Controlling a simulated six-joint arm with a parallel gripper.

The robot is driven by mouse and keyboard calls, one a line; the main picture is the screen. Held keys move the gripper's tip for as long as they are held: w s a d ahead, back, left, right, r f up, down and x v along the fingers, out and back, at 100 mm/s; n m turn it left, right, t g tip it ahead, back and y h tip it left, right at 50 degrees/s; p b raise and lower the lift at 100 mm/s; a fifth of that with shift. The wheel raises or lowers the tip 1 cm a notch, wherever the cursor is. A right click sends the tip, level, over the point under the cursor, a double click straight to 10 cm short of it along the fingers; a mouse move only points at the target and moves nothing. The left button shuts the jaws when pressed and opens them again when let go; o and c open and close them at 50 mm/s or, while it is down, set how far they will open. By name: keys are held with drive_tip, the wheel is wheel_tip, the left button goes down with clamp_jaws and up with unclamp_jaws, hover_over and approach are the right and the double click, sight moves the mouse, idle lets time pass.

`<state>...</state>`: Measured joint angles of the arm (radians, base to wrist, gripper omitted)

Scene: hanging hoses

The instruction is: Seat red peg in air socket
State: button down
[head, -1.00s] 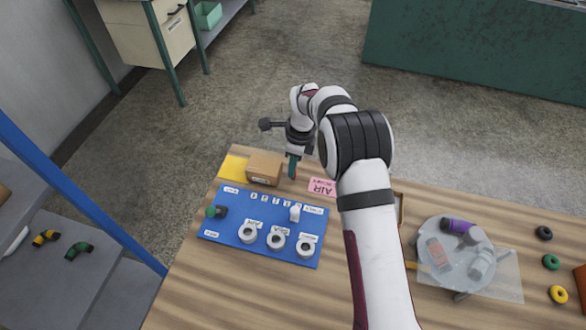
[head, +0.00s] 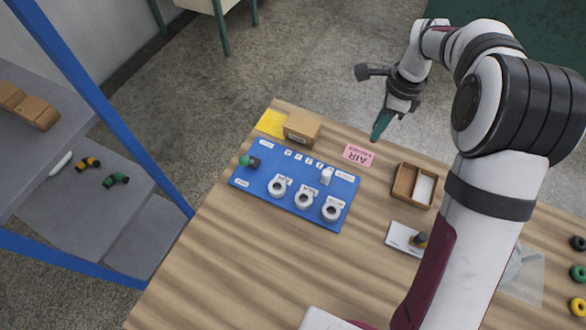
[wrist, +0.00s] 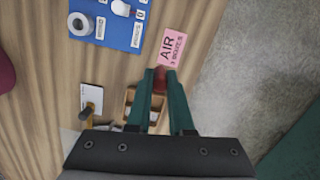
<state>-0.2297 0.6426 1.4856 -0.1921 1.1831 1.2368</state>
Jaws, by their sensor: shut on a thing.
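My gripper (head: 379,132) is above the far edge of the table. In the wrist view its teal fingers (wrist: 161,90) are shut on the red peg (wrist: 160,78), of which only a small red part shows between the tips. The blue board (head: 240,182) lies left of the gripper and apart from it. It carries three white ring sockets: left (head: 279,187), middle (head: 304,198) and right (head: 332,209). Their labels are too small to read, so I cannot tell which is the air socket.
A pink "AIR 3 BOXES" note (head: 359,154) lies near the gripper. A closed carton (head: 302,128) stands behind the board. A green fitting (head: 249,162) sits on the board.

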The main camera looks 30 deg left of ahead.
drive_tip(key=s+a+n, duration=0.4)
drive_tip(key=s+n, duration=0.3)
drive_tip(key=n, duration=0.2)
drive_tip(key=n+g+h, duration=0.1)
drive_tip(key=n, duration=0.6)
hover_over(277, 190)
drive_tip(key=f, duration=0.5)
drive_tip(key=shift+d+f, duration=0.2)
drive_tip(key=shift+f, duration=0.1)
wheel_tip(277, 190, down, 4)
drive_tip(key=shift+a, duration=0.15)
drive_tip(key=shift+f, duration=0.1)
drive_tip(key=shift+f, duration=0.1)
drive_tip(key=c, duration=0.8)
unclamp_jaws()
